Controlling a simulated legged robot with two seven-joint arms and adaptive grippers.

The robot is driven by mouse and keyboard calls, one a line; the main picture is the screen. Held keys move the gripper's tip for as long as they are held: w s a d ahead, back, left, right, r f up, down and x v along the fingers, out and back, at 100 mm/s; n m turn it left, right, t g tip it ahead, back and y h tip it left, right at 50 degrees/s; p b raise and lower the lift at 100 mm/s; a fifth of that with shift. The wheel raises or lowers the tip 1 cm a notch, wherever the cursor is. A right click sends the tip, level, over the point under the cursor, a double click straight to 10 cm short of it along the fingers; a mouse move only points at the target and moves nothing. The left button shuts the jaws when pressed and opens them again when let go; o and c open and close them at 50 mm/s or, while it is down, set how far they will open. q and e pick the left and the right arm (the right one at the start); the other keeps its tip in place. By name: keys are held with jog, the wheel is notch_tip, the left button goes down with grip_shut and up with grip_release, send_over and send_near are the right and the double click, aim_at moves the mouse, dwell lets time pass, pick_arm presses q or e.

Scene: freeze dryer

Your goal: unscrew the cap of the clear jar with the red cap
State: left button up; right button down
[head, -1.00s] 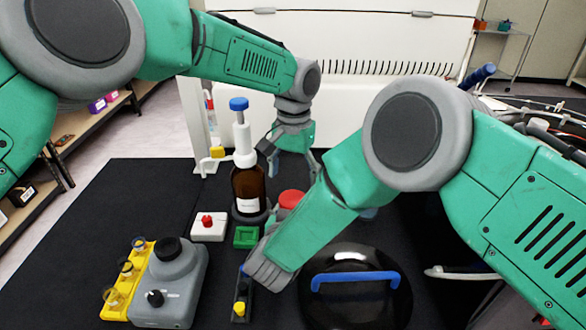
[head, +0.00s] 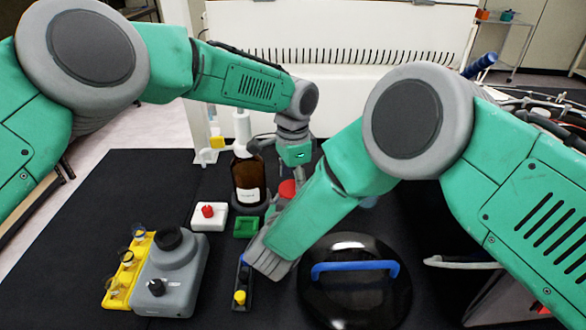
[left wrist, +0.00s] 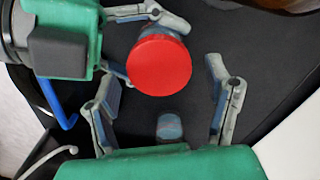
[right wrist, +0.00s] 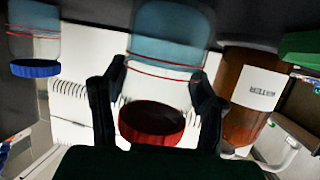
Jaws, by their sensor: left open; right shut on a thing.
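The clear jar (right wrist: 165,60) with the red cap (right wrist: 152,122) hangs inverted in the right wrist view, with blue-looking contents. My right gripper (right wrist: 157,85) is shut on its body. In the head view my right forearm hides most of the jar, and only part of the red cap (head: 287,188) shows. The left wrist view shows the red cap (left wrist: 160,65) from above, with the right gripper's fingers beside it. My left gripper (left wrist: 163,82) is open, its fingers spread apart and clear of the cap. In the head view the left gripper (head: 300,178) is just above the cap.
A brown bottle (head: 247,172) stands close left of the jar. A blue-capped jar (right wrist: 35,45) stands nearby. A black lid with a blue handle (head: 355,267), a grey device (head: 170,272), a red-knobbed white box (head: 209,217) and a green block (head: 246,226) are on the black table.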

pick_arm(q)
jog(key=shift+f, duration=0.7)
jog(key=c, duration=1.2)
jog(key=n, duration=0.2)
jog(key=shift+n, duration=0.4)
jog(key=shift+c, duration=0.2)
jog(key=shift+r, duration=0.1)
jog(key=shift+s, duration=0.15)
jog(key=shift+r, duration=0.1)
jog(key=shift+r, duration=0.1)
